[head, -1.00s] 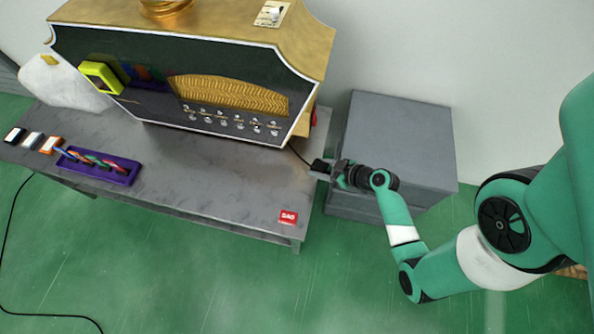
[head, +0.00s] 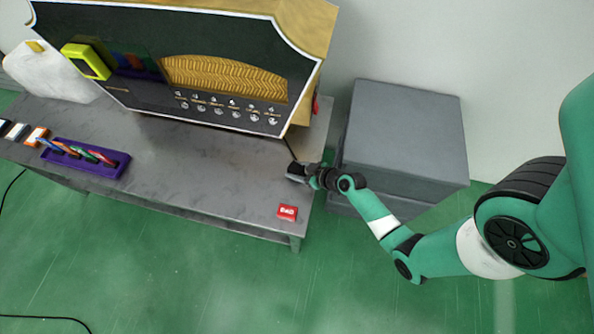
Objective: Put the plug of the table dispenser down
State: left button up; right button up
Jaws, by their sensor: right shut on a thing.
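The table dispenser (head: 180,60) is a large black and gold cabinet standing on the grey table (head: 215,170). A dark cord (head: 291,148) runs from its right side down to my right gripper (head: 298,173). My right gripper is shut on the plug at the cord's end, over the table's right end, behind the red box. The plug is small and mostly hidden by the fingers. I cannot tell whether it touches the tabletop. My left gripper is not in view.
A red box (head: 287,212) lies near the table's front right corner. A purple tray (head: 85,158) with several colored items sits at the left. A grey cabinet (head: 405,125) stands to the right. The tabletop between tray and red box is clear.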

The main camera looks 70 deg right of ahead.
jog(key=shift+r, duration=0.1)
jog(key=shift+f+b, duration=0.4)
jog(key=shift+b, duration=0.05)
jog(key=o, duration=1.3)
jog(key=shift+o, duration=0.2)
jog(key=shift+r+p, duration=0.3)
jog(key=p+v, duration=0.4)
jog(key=v, duration=0.8)
